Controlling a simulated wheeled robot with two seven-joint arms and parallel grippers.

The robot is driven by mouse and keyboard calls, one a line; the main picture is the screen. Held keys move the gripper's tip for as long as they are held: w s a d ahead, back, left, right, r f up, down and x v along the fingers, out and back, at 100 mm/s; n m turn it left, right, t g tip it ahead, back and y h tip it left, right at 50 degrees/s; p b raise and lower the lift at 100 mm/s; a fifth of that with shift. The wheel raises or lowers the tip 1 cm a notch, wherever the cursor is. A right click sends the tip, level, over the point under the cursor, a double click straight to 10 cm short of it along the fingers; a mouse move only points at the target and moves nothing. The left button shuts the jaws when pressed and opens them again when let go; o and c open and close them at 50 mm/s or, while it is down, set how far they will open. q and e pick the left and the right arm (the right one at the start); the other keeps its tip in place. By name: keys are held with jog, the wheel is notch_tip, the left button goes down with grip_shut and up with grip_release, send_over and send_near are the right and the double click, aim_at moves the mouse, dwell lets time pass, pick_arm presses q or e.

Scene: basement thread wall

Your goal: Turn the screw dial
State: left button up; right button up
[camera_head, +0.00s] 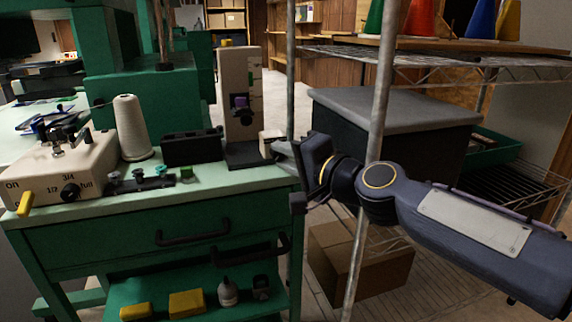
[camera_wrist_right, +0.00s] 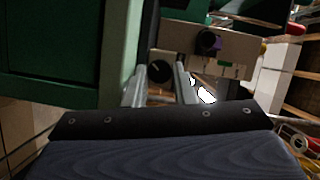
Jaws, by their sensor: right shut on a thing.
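My right gripper (camera_head: 281,148) reaches this block from the right. In the right wrist view its two fingers (camera_wrist_right: 161,84) lie on either side of a dark round knob (camera_wrist_right: 160,72), which seems to be the screw dial, and are shut on it. The exact finger contact is unclear. My left gripper is not in view.
A beige box with a marked dial (camera_head: 70,191), a white thread cone (camera_head: 132,128) and a black box (camera_head: 192,147) stand on the green bench (camera_head: 225,182). A wire rack with a metal post (camera_head: 378,95) stands close to my right arm.

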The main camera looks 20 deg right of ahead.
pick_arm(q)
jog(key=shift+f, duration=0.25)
pick_arm(e)
jog(key=shift+m, duration=0.6)
jog(key=o, duration=1)
jog(key=shift+f, duration=0.2)
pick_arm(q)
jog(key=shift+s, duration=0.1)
pick_arm(e)
jog(key=shift+s+f, duration=0.1)
